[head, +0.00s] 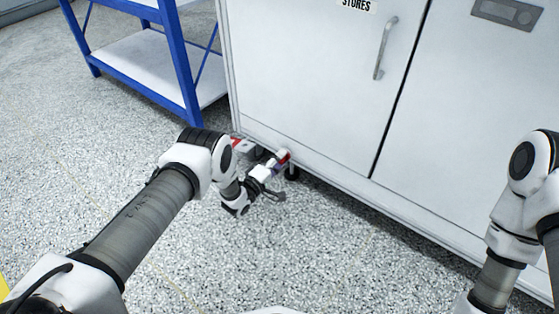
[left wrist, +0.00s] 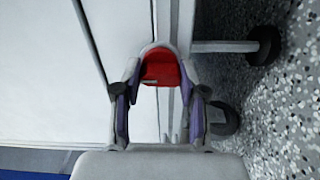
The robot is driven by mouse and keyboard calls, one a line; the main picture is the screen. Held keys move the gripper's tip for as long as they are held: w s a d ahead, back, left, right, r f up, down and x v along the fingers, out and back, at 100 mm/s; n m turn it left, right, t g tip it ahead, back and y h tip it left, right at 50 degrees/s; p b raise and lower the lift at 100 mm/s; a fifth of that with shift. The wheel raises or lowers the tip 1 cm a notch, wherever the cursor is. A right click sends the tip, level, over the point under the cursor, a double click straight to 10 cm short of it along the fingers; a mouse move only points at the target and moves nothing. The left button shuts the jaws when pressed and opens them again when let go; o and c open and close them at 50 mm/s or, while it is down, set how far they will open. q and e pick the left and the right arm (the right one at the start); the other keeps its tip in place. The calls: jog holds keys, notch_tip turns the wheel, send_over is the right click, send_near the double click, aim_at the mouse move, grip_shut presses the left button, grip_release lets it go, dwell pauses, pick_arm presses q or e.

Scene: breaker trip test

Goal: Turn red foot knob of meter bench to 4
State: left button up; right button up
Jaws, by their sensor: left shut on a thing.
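The red foot knob (head: 284,156) is low at the bottom edge of the white bench cabinet (head: 310,85), near the floor. In the left wrist view the red knob (left wrist: 161,68) sits between my fingertips, with a pale rounded part around its top. My left gripper (head: 274,164) is shut on the knob, its fingers (left wrist: 158,82) on either side of it. The knob's markings and setting cannot be read. My right arm shows at the right edge of the head view, but its gripper is out of view.
A blue-framed shelf (head: 183,75) stands left of the cabinet. A dark caster (head: 292,173) is close beside the gripper under the cabinet edge. A handle (head: 385,48) sticks out from the cabinet door. The speckled floor (head: 300,250) in front is clear.

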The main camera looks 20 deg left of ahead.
dwell(0.3)
pick_arm(q)
jog(key=o, duration=1.1)
jog(key=shift+o, duration=0.2)
jog(key=v, duration=1.2)
